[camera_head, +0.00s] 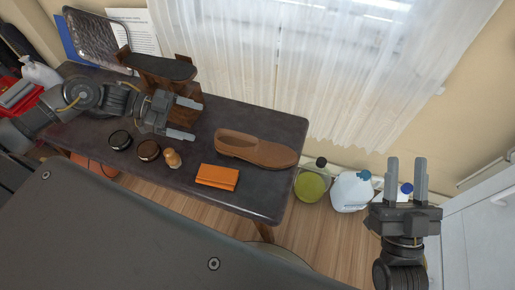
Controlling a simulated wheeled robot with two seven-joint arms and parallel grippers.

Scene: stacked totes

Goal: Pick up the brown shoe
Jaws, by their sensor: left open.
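The brown shoe (257,149) lies on the dark table (275,119) toward its right end, with its opening at the left and its toe at the right. My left gripper (191,120) is above the table to the left of the shoe. Its fingers are apart, point right toward the shoe, and hold nothing. My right gripper (406,171) is at the right of the view, off the table's side, with its two fingers pointing up, apart and empty.
An orange wallet (217,177), a small wooden figure (172,158) and two dark round items (148,150) lie along the table's front. A wooden stand (163,75) is behind my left gripper. Jugs (352,191) and a green container (311,186) stand on the floor at right.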

